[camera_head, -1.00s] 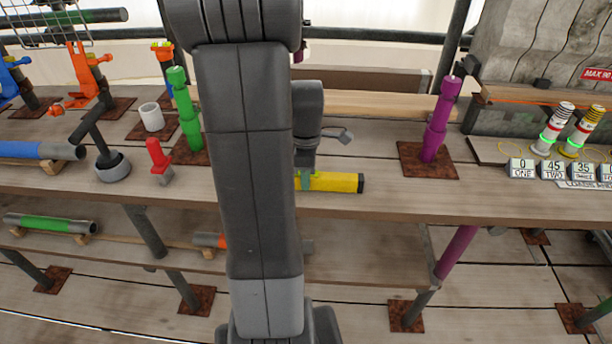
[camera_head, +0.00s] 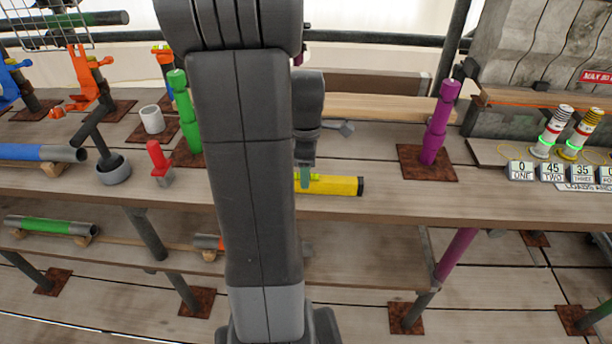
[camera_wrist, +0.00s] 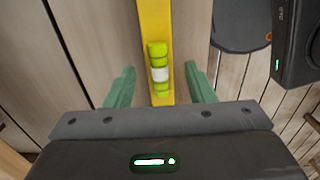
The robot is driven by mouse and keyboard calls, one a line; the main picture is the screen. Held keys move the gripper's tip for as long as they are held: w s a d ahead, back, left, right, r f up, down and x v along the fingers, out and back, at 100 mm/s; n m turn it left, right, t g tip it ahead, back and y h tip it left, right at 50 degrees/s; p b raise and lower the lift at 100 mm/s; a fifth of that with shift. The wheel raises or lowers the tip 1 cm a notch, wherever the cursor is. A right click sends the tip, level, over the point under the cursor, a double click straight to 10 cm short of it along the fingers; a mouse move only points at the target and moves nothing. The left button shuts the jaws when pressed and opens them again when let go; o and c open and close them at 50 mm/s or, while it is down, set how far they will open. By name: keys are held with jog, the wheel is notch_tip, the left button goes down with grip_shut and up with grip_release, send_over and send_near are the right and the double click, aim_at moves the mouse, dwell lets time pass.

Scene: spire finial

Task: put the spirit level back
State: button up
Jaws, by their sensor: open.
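The yellow spirit level (camera_head: 335,186) lies along the front of the wooden bench, with a black cap at its right end. My arm hides its left part in the head view. In the wrist view the level (camera_wrist: 155,30) runs up the picture, with its yellow-green vial (camera_wrist: 159,66) between my fingers. My gripper (camera_wrist: 160,88) is open, with one green finger on each side of the level and visible gaps to it. In the head view my gripper (camera_head: 304,178) is at the level, partly hidden by my arm.
A red piece (camera_head: 158,163), a green post (camera_head: 185,112) and a grey cup-ended tool (camera_head: 112,168) stand to the left on the bench. A purple post (camera_head: 437,125) stands to the right. The bench (camera_head: 400,202) is clear between the level and the purple post.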

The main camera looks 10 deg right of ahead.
notch_tip(320, 180, up, 9)
jog(key=shift+p, duration=0.45)
notch_tip(320, 180, down, 12)
jog(key=shift+f+b, duration=0.2)
jog(key=shift+b, duration=0.65)
notch_tip(320, 180, up, 4)
jog(key=shift+f+p, duration=0.25)
jog(key=shift+p, duration=0.05)
jog(key=shift+r, duration=0.3)
